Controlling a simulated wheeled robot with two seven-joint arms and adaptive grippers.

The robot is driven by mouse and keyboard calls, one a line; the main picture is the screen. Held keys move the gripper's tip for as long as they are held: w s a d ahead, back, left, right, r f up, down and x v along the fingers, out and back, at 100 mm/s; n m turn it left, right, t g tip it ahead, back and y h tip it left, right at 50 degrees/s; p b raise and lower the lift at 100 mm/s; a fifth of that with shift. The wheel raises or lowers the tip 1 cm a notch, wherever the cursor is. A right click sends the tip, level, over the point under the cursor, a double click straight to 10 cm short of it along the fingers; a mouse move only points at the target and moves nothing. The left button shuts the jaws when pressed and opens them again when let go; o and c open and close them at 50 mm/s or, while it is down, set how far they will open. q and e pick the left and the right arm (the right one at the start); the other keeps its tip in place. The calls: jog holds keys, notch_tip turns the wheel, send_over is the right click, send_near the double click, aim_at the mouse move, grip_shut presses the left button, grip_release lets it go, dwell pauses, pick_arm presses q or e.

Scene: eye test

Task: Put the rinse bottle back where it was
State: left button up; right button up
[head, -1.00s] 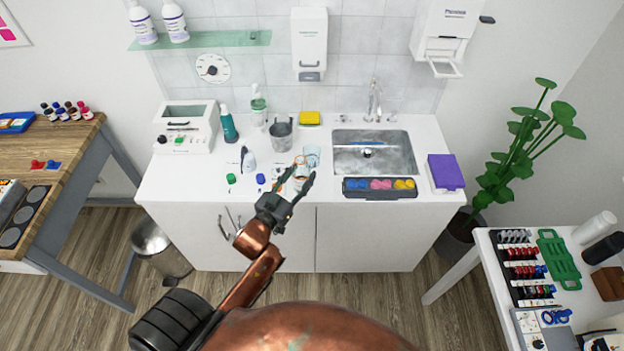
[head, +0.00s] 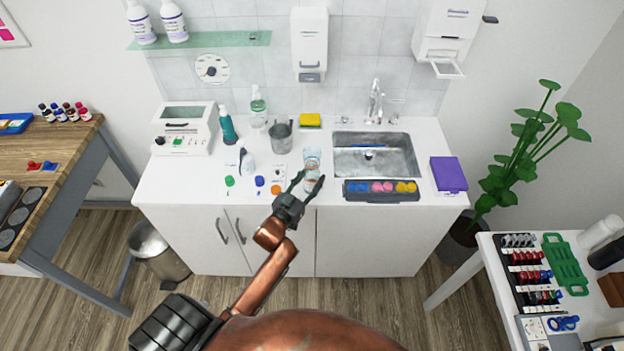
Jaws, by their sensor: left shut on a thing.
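My left gripper (head: 309,184) reaches over the front of the white counter (head: 180,190). It is shut on a small, pale, see-through thing (head: 313,183), which I take for the rinse bottle; the fingers hide part of it and its shape is hard to make out. A clear vessel with an orange tint (head: 312,157) shows just behind the held thing; I cannot tell whether they touch. I cannot tell whether the held thing rests on the counter or hangs above it. My right gripper is not in view.
The sink (head: 375,155) and a tray of coloured pieces (head: 380,190) are to the right. A grey cup (head: 281,135), a yellow sponge (head: 310,120), a teal bottle (head: 228,126) and a clear bottle (head: 258,108) stand behind. Small coloured caps (head: 260,182) lie to the left.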

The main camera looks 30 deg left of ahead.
pick_arm(q)
jog(key=shift+f, duration=0.1)
jog(key=o, duration=1.2)
jog(key=shift+o, duration=0.2)
jog(key=shift+r, duration=0.2)
jog(key=s, duration=1.2)
jog(key=shift+d, duration=0.15)
